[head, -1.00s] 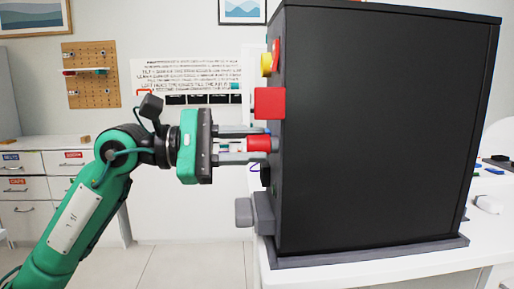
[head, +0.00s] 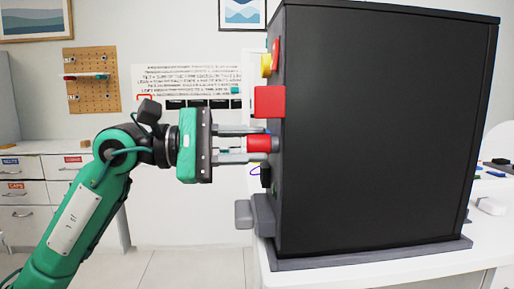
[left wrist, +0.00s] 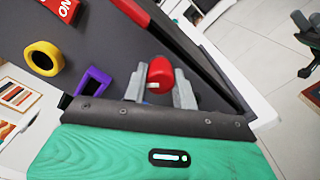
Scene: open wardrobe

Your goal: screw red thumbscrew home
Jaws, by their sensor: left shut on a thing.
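The red thumbscrew (head: 259,144) is on the left face of the black cabinet (head: 385,135). It also shows in the left wrist view as a red knob (left wrist: 160,73) with a small pale mark. My left gripper (head: 258,144) points level at that face and is shut on the thumbscrew, one finger above and one below it. In the left wrist view its two fingers (left wrist: 160,84) stand on either side of the knob. The screw's thread and seat are hidden. My right gripper is in neither view.
A red block (head: 269,101) sticks out just above the gripper, with a yellow knob (head: 266,65) higher up. A grey part (head: 243,214) juts out below. The wrist view shows a yellow ring (left wrist: 43,58) and a purple bracket (left wrist: 92,86). Free room lies left of the cabinet.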

